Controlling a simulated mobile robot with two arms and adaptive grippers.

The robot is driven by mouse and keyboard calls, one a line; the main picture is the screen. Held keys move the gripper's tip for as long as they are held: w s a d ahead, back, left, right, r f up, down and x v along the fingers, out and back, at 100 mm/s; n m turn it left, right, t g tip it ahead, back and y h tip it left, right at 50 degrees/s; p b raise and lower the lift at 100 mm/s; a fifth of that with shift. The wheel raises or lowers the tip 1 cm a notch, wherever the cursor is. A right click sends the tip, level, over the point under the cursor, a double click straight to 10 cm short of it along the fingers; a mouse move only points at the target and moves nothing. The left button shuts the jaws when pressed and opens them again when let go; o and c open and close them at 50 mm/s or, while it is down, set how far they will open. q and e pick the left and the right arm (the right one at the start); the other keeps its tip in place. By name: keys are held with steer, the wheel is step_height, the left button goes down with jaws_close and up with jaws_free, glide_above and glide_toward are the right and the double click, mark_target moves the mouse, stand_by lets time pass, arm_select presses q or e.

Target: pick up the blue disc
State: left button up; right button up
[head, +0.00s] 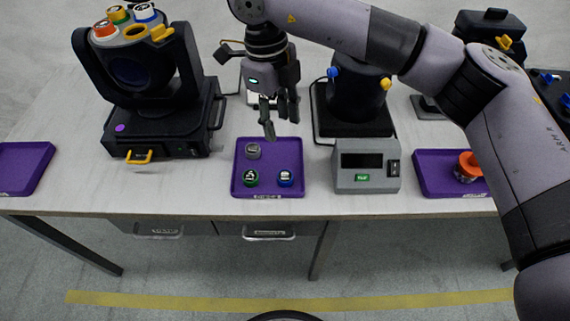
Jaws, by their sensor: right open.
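A blue disc (285,178) with a pale top lies at the right front of the middle purple tray (268,192). A green disc (250,178) is to its left and a grey disc (253,151) is behind them. Another blue-rimmed piece (145,13) sits on top of the black stage light at the left. My right gripper (280,122) points down above the back of the middle tray, open and empty, behind and above the blue disc and apart from it. My left gripper is not in view.
The black stage light (135,70) stands left of the tray, carrying several coloured pieces. A grey box with a display (366,166) is close on the right. Purple trays lie at left (22,167) and right (436,174), the latter with an orange piece (470,162).

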mark_target(285, 175)
steer(key=f, duration=0.2)
steer(key=s+f+p, duration=0.1)
steer(key=f, duration=0.4)
steer(key=shift+s+d+f, duration=0.1)
steer(key=shift+s+d, duration=0.05)
steer(key=shift+d, duration=0.2)
step_height(285, 175, down, 4)
steer(key=shift+s+d+r+p, duration=0.1)
steer(key=shift+d+r+p, duration=0.05)
steer(key=shift+p, duration=0.25)
steer(key=shift+f, duration=0.35)
step_height(285, 175, down, 4)
steer(key=shift+r+p, duration=0.15)
steer(key=shift+p, duration=0.55)
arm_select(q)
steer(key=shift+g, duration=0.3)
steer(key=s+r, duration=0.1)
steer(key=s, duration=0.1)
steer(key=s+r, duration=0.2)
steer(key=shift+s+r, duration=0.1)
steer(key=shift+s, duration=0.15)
arm_select(e)
steer(key=shift+f, duration=0.4)
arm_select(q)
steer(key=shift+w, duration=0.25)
arm_select(e)
steer(key=c, duration=0.7)
